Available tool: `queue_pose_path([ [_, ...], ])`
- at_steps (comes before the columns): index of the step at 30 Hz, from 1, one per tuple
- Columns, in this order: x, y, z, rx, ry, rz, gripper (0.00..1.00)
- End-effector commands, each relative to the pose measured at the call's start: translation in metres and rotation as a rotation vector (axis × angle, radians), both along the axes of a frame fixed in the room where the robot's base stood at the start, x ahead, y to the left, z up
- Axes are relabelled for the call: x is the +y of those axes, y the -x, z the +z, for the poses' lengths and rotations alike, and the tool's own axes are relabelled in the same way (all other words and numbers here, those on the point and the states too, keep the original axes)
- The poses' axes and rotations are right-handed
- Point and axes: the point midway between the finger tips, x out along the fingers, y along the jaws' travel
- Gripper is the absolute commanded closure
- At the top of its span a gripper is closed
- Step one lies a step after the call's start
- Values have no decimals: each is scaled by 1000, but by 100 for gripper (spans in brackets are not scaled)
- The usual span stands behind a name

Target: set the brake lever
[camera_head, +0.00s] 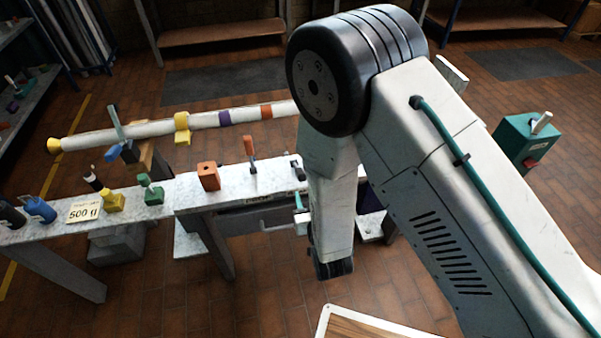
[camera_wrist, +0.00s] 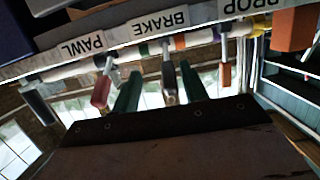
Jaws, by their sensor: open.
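In the wrist view a row of levers sits along a strip with labels reading PAWL, BRAKE and PROP. Contact is not visible. The red-handled lever (camera_wrist: 101,91) is by the PAWL label, left of the fingers. The orange-handled lever (camera_wrist: 226,74) is toward the PROP label, to the right. In the head view my arm hides much of this area.
A long white mast (camera_head: 150,128) with coloured bands lies behind the bench (camera_head: 180,190). The bench carries an orange block (camera_head: 208,176), a yellow block (camera_head: 111,201) and a 500 g card (camera_head: 84,210). A green box (camera_head: 520,140) stands at the right.

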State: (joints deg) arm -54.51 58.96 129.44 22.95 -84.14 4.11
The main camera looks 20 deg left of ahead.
Motion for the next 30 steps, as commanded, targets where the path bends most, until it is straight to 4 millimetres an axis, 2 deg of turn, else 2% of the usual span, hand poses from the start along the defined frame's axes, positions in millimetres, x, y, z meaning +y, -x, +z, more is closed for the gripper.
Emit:
queue_pose_path([
  [3, 2, 5, 12, -123, -64, 7, 56],
  [9, 5, 5, 24, -208, -111, 10, 56],
  [22, 36, -48, 25, -211, -113, 9, 56],
  [30, 44, -59, 24, -209, -112, 11, 56],
])
